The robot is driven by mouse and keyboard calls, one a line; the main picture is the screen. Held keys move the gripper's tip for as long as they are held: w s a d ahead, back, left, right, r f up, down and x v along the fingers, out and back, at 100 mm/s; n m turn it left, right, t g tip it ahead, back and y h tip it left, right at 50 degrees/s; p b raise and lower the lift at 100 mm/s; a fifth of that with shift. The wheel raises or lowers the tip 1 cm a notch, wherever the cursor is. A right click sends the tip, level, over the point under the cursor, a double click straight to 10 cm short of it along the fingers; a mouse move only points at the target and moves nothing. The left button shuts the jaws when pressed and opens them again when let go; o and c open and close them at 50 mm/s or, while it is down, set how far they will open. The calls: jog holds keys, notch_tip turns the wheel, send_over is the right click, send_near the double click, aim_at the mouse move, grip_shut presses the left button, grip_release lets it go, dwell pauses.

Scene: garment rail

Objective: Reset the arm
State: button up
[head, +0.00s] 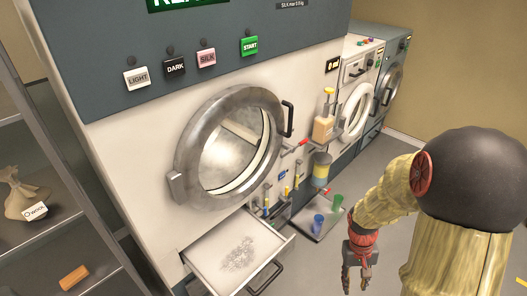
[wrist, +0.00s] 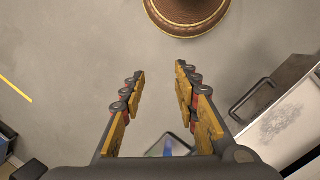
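My gripper (head: 357,278) hangs at the end of my arm at the lower right of the head view, pointing down over the grey floor. In the wrist view its two yellow-padded fingers (wrist: 160,90) stand wide apart with nothing between them. It is open and empty. It is to the right of the pulled-out drawer and in front of the low tray with cups, touching neither as far as I can see.
The big washer's open drawer (head: 207,258) holds grey-white powder; its handle also shows in the wrist view (wrist: 252,98). A tray (head: 305,233) carries a blue cup (head: 318,222) and a green cup (head: 337,201). Shelving (head: 105,262) stands at left. Floor around my gripper looks clear.

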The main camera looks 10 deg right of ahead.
jog(key=s+a+r+n+t, duration=0.1)
jog(key=a+r+t, duration=0.1)
jog(key=a+r, duration=0.3)
jog(key=a+r+n+t, duration=0.1)
jog(key=a+r+t, duration=0.2)
jog(key=r, duration=1.1)
jog(key=s+a+r+n+t, duration=0.1)
jog(key=a+r+t, duration=0.2)
jog(key=a+r, duration=0.6)
jog(key=shift+s+a+r+y, duration=0.15)
jog(key=shift+s+r+y, duration=0.2)
jog(key=shift+r, duration=0.15)
